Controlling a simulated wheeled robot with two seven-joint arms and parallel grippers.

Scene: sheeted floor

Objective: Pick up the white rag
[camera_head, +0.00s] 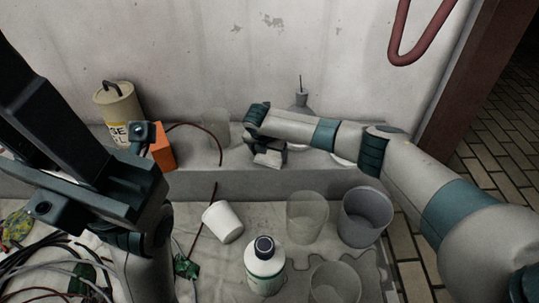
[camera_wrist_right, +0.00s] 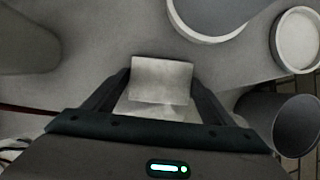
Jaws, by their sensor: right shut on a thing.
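The white rag (camera_wrist_right: 161,80) is a small pale folded piece between the two fingers of my right gripper (camera_wrist_right: 160,88) in the right wrist view. The fingers press on its left and right sides. In the head view the rag (camera_head: 268,158) shows as a small pale patch under my right gripper (camera_head: 266,150), at the grey ledge by the wall. The wrist hides part of that gripper. My left gripper (camera_head: 52,125) is large, dark and close to the camera at the left. Its fingertips do not show clearly.
A cream canister (camera_head: 118,108) and an orange box (camera_head: 163,147) stand left on the ledge (camera_head: 215,185). Below are a white cup (camera_head: 223,223), a white bottle (camera_head: 265,270), a clear beaker (camera_head: 306,218) and a grey container (camera_head: 363,216). Cables (camera_head: 45,265) lie at the lower left.

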